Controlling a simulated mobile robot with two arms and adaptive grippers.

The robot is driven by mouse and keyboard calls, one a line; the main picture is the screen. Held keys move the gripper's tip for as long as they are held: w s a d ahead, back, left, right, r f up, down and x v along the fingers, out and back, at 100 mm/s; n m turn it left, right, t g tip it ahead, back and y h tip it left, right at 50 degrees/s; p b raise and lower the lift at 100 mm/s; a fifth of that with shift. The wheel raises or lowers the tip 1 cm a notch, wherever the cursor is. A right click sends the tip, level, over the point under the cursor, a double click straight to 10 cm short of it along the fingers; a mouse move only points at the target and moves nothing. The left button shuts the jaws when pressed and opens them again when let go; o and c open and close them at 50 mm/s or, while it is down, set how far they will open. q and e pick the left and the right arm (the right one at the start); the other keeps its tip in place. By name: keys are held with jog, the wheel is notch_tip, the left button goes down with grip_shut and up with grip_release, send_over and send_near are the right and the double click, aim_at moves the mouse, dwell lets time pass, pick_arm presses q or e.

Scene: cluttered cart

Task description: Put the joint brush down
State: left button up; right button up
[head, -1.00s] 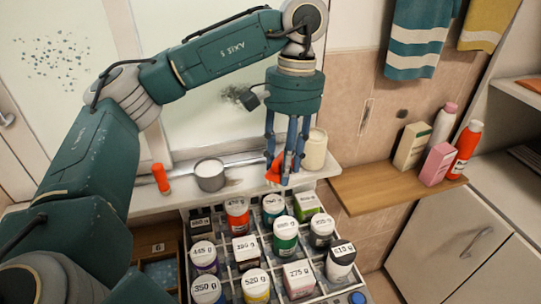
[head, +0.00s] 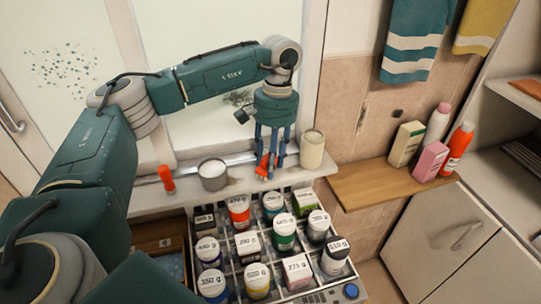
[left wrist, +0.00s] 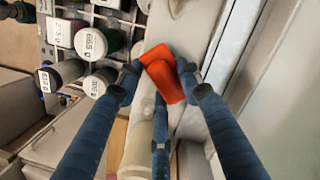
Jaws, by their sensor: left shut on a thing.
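The joint brush (head: 262,164) shows as an orange-red piece between the fingers of my left gripper (head: 267,172). In the left wrist view the joint brush (left wrist: 163,78) sits between the fingertips of the left gripper (left wrist: 158,76), which is shut on it. The gripper points down over the pale window sill (head: 236,183), between a grey pot and a cream jar. The fingers hide part of the brush, and I cannot tell whether it touches the sill. My right gripper is not in view.
The grey pot (head: 213,174) and an orange-capped object (head: 166,178) stand left on the sill. The cream jar (head: 312,149) stands right. A divided tray (head: 225,255) of several labelled jars lies in front. A wooden shelf (head: 370,190) holds bottles and boxes.

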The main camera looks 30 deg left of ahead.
pick_arm(q)
jog(key=shift+a, duration=0.1)
jog(key=shift+f, duration=0.15)
jog(key=o, duration=1.2)
